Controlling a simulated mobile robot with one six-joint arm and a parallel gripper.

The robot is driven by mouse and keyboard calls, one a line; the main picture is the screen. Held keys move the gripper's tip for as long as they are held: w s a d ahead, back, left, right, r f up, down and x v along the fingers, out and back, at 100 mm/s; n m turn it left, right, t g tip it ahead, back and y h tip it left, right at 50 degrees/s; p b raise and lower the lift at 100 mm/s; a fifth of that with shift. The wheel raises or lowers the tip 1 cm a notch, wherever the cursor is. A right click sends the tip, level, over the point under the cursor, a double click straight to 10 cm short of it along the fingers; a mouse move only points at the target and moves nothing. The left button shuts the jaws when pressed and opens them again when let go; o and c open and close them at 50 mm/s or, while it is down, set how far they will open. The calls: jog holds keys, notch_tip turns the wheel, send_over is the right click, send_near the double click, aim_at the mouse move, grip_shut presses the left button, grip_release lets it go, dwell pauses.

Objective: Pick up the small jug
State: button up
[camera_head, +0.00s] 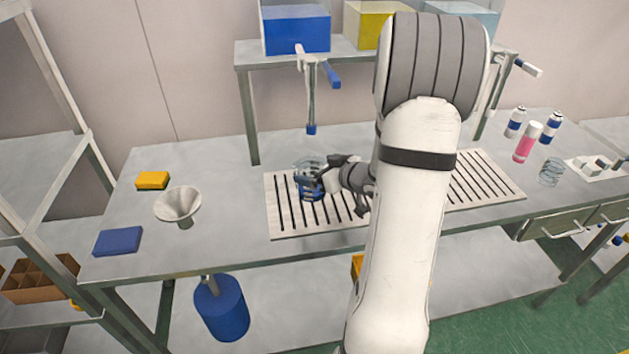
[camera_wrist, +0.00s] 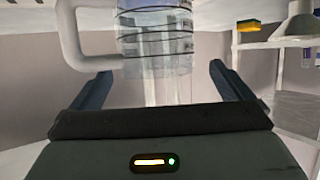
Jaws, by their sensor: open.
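The small jug (camera_head: 309,167) is clear with blue bands and stands on the left part of the slotted rack. In the wrist view the jug (camera_wrist: 156,40) is ahead of my gripper, with its pale handle (camera_wrist: 72,40) to the left. My gripper (camera_head: 318,178) is at the jug in the head view and hides part of it. In the wrist view my gripper (camera_wrist: 160,85) is open, its fingers spread to either side of the jug's line. I cannot tell whether the fingers touch the jug.
The slotted rack (camera_head: 283,219) lies on the grey table (camera_head: 228,236). A funnel (camera_head: 178,204), a yellow sponge (camera_head: 153,180) and a blue block (camera_head: 118,241) are at left. A tap (camera_head: 310,90) hangs above the jug. Cans and a pink bottle (camera_head: 526,143) stand at right.

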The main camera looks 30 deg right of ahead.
aim_at(302, 164)
jog(key=x, duration=0.4)
jog(key=shift+w+d+p, duration=0.1)
jog(key=shift+w+p, duration=0.2)
jog(key=shift+w, duration=0.05)
jog(key=c, duration=1.2)
jog(key=shift+o, duration=0.2)
